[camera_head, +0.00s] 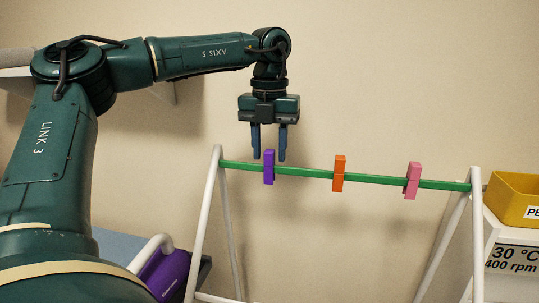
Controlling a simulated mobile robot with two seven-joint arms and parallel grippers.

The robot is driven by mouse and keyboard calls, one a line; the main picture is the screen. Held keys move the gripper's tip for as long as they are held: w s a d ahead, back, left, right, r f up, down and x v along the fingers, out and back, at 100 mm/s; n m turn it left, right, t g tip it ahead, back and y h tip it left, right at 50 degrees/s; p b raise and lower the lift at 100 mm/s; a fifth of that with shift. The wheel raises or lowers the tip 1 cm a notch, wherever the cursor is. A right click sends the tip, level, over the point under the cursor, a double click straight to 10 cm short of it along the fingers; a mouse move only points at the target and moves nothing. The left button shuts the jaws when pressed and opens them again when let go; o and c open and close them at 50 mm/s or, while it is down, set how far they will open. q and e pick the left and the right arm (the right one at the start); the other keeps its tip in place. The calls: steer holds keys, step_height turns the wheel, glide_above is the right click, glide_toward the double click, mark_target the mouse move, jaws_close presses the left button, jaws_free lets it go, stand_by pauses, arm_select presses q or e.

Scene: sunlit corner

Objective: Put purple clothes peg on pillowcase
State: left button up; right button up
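The purple clothes peg (269,167) is clipped upright on the left part of a green bar (310,173) in the head view. My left gripper (268,156) points down just above and around the top of this peg. Its two blue fingers are apart, and they do not look closed on the peg. I cannot tell whether a finger touches it. No pillowcase can be made out. My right gripper is not in view.
An orange peg (339,174) and a pink peg (412,181) sit on the same bar. White frame legs (207,225) hold the bar. A yellow bin (515,198) stands on a white machine at the right. A purple container (166,272) is at lower left.

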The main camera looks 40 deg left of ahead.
mark_target(269, 151)
arm_select(q)
steer(key=shift+c, duration=0.5)
steer(key=c, duration=0.6)
steer(key=shift+o, duration=0.2)
steer(key=shift+r+p, duration=0.3)
steer(key=shift+r, duration=0.05)
step_height(269, 151, up, 6)
steer(key=shift+f+p, duration=0.25)
steer(key=shift+p, duration=0.4)
steer(key=shift+r, duration=0.4)
